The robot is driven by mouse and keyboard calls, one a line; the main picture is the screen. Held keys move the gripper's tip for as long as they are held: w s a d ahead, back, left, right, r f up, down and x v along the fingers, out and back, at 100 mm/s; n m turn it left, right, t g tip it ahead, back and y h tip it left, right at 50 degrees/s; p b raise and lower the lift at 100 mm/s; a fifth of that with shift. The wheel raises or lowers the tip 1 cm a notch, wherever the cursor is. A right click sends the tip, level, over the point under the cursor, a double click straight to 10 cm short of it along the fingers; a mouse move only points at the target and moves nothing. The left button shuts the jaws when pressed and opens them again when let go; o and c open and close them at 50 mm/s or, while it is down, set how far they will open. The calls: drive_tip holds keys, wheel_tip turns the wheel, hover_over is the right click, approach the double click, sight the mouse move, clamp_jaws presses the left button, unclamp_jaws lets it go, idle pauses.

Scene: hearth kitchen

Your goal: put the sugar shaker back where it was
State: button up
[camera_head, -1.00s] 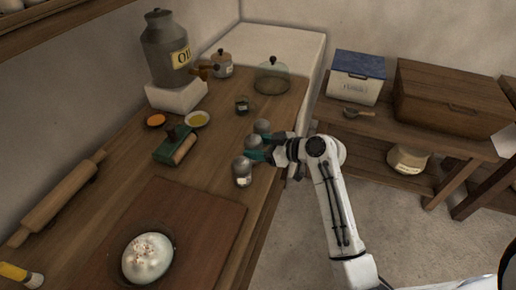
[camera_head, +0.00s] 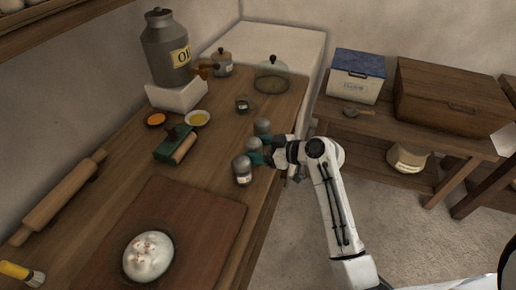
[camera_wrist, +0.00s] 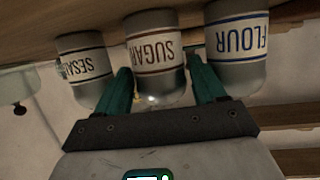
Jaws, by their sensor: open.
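The sugar shaker (camera_wrist: 153,55), labelled SUGAR, stands on the counter between two other shakers. In the wrist view it appears upside down. My gripper (camera_wrist: 161,92) is open, with one teal finger on each side of the sugar shaker; I cannot tell whether they touch it. In the head view my gripper (camera_head: 256,151) is at the shaker row near the counter's right edge, and the sugar shaker (camera_head: 253,145) is partly hidden by the fingers.
A board (camera_head: 200,215) with a bowl of dough (camera_head: 148,255) is in front. Some counter between is clear.

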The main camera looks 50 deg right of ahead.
drive_tip(key=b+v, duration=0.1)
drive_tip(key=v, duration=1)
drive_tip(key=s+a+f+m+g, duration=0.1)
drive_tip(key=s+a+f+g, duration=0.3)
drive_tip(key=a+f+g, duration=0.5)
drive_tip(key=s+a+f+m+g+h, duration=0.1)
drive_tip(key=s+a+f, duration=0.2)
drive_tip(key=s, duration=0.3)
drive_tip(key=s+a+f+m+g+h, duration=0.1)
drive_tip(key=s+a+f+g+h, duration=0.1)
drive_tip(key=s+a, duration=0.3)
drive_tip(key=shift+s+f+g, duration=0.3)
drive_tip(key=shift+s+f, duration=0.1)
drive_tip(key=shift+s, duration=0.2)
